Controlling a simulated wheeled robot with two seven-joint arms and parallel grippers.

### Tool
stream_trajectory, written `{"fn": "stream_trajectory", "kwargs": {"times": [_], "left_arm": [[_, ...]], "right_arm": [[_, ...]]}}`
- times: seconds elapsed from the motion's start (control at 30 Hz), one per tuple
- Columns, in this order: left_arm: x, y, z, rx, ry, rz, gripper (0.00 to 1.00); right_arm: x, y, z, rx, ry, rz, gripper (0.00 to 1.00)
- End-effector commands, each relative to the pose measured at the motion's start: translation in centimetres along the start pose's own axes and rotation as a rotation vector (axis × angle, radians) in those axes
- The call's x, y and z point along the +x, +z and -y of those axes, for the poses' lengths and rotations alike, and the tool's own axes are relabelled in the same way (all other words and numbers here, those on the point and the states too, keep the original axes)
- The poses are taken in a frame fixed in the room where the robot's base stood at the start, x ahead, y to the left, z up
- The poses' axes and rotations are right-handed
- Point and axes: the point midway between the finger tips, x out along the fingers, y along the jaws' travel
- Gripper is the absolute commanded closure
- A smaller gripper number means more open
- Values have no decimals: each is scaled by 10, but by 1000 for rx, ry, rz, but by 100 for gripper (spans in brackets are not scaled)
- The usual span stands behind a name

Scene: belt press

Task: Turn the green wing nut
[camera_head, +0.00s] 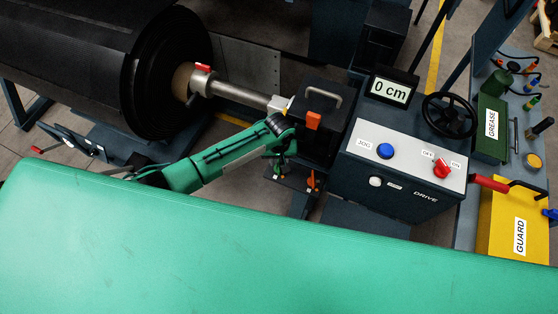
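A small green part, which looks like the green wing nut (278,168), sits low beside the dark machine block in the middle of the head view. My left arm comes in from the left, and its dark wrist bends down just above the nut. My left gripper (281,154) is at or just over the nut. Its fingers are small, dark and partly hidden, so I cannot tell whether they are open or touching it. An orange wing nut (313,180) stands just to the right. My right gripper is not in view.
The drive box (385,200) with a blue button and red switch stands right of the nuts. A display (390,90) reads 0 cm. A black roll (150,70) and steel shaft (235,92) lie behind my arm. A broad green surface (250,250) fills the front.

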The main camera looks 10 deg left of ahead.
Motion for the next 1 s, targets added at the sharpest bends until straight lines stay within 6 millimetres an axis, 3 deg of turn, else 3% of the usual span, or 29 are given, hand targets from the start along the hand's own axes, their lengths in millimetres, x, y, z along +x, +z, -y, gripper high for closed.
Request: {"fn": "stream_trajectory", "kwargs": {"times": [0.2,0.5,0.67,1.0], "left_arm": [[15,0,0,1,0,0,70],[17,0,0,1,1,-1,70],[17,0,0,1,0,-1,100],[16,0,0,22,0,0,100]], "right_arm": [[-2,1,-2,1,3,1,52],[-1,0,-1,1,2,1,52],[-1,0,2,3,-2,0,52],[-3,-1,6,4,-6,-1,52]]}}
